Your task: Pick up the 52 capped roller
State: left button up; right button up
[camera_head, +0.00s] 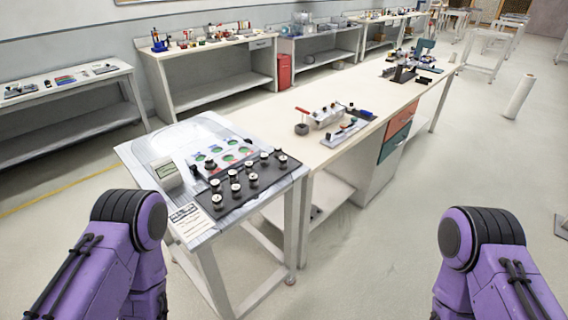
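Several small capped rollers, dark with white tops, stand upright in rows on a black tray (225,213) on the near table. One of them (252,180) stands near the middle of the tray. Their numbers are too small to read, so I cannot tell which is the 52 capped roller. My purple left arm shows at the lower left and my purple right arm at the lower right. Neither gripper is in view. Both arms are apart from the table.
The near table (207,233) also holds a white box (166,172), a printed sheet (190,220) and a panel with green and red spots (222,155). A long workbench (345,155) with tools adjoins it behind. Open floor (370,265) lies to the right.

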aim_at(283, 161)
jog(key=z, duration=0.85)
jog(key=k, duration=1.1)
jog(key=z, duration=1.15)
jog(key=i, duration=0.5)
jog(key=u, duration=0.5)
jog(key=i, duration=1.85)
jog(key=u, duration=1.4)
jog(key=i, duration=0.9)
jog(key=u, duration=1)
